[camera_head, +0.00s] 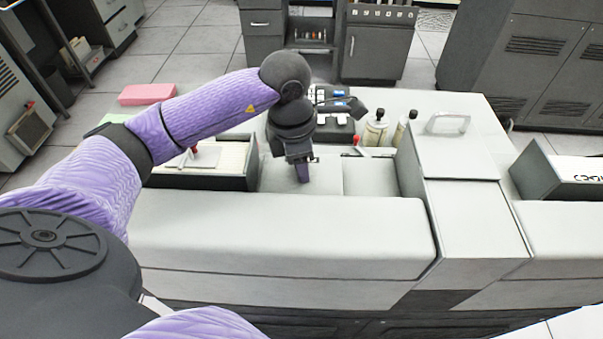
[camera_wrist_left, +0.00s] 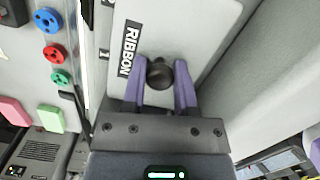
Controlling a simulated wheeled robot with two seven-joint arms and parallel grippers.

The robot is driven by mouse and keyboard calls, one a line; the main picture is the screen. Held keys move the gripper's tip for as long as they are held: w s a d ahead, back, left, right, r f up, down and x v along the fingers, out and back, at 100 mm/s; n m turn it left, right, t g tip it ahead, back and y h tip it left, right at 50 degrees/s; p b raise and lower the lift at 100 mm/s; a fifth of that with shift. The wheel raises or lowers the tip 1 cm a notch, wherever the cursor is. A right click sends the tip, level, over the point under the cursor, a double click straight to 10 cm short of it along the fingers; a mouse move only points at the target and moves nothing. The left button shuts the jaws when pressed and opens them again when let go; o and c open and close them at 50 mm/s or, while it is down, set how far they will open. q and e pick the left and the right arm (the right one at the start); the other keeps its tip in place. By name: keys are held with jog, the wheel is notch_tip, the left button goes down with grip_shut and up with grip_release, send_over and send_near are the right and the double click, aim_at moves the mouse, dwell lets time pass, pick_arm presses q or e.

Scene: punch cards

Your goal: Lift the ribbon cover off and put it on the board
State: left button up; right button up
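The ribbon cover is a pale grey plate with a RIBBON label and a round black knob; it fills the upper middle of the left wrist view (camera_wrist_left: 193,28). In the head view it is the pale flat panel (camera_head: 275,178) in the machine's top recess. My left gripper (camera_head: 303,176) is above it, fingers pointing down. In the left wrist view my left gripper (camera_wrist_left: 160,75) has its purple fingers on both sides of the knob, which fills the gap between them. I cannot tell whether the cover is raised. My right gripper is not in view. I cannot identify the board with certainty.
A dark tray of cards (camera_head: 205,175) is left of the gripper. Two bottles (camera_head: 375,130) and a black block with blue buttons (camera_head: 335,110) stand behind. A raised grey housing with a handle (camera_head: 448,123) is to the right. A pink block (camera_head: 147,94) lies far left.

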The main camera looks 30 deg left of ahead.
pick_arm(q)
grip_shut()
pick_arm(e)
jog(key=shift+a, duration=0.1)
pick_arm(q)
jog(key=shift+r, duration=0.1)
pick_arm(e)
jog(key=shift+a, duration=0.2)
pick_arm(q)
notch_tip(320, 180, up, 14)
jog(key=p, duration=0.6)
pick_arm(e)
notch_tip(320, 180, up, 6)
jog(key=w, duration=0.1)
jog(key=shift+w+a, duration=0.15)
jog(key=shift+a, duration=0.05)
